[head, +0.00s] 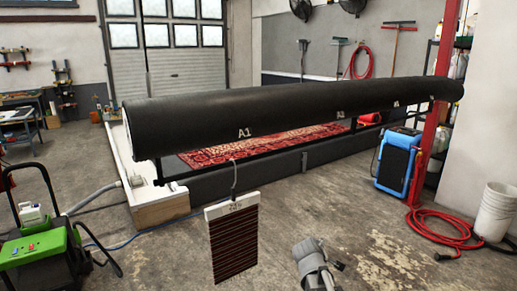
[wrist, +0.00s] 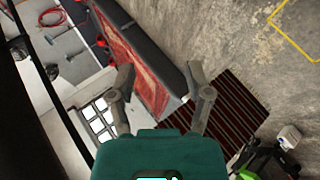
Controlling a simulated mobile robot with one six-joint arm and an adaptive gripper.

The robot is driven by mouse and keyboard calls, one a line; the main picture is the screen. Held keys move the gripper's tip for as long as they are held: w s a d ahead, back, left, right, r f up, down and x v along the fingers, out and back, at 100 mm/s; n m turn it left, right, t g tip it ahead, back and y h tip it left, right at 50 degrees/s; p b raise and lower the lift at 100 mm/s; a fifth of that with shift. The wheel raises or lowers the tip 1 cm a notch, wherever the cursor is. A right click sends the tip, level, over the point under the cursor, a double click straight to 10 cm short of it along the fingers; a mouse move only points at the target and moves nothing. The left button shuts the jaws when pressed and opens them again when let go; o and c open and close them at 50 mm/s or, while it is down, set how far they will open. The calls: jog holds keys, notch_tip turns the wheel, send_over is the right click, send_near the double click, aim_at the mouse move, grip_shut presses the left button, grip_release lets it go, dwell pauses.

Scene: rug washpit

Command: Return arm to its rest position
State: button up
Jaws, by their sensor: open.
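My gripper (wrist: 162,80) shows in the wrist view with its two grey fingers spread apart and nothing between them. The striped sample also shows in the wrist view (wrist: 232,112), beyond and to the right of the right finger. I see no contact between the fingers and the sample.
A red patterned rug (head: 262,143) lies in the pit behind the roller. A green machine (head: 38,245) stands at left. A blue machine (head: 398,160), a red hose (head: 440,235) and a white bucket (head: 495,210) are at right. Bare concrete floor lies in front.

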jog(key=s+a+f+m+g+y, duration=0.2)
jog(key=s+f+m+g, duration=0.1)
jog(key=s, duration=0.7)
jog(key=s+a+f+m+g+y, duration=0.1)
jog(key=s+f+m+g+y, duration=0.2)
jog(key=s+m+g, duration=0.3)
jog(key=s+m, duration=0.1)
jog(key=s, duration=0.2)
jog(key=shift+s+a+f+g+p, duration=0.3)
jog(key=shift+s+a+f+p, duration=0.05)
jog(key=shift+f, duration=0.05)
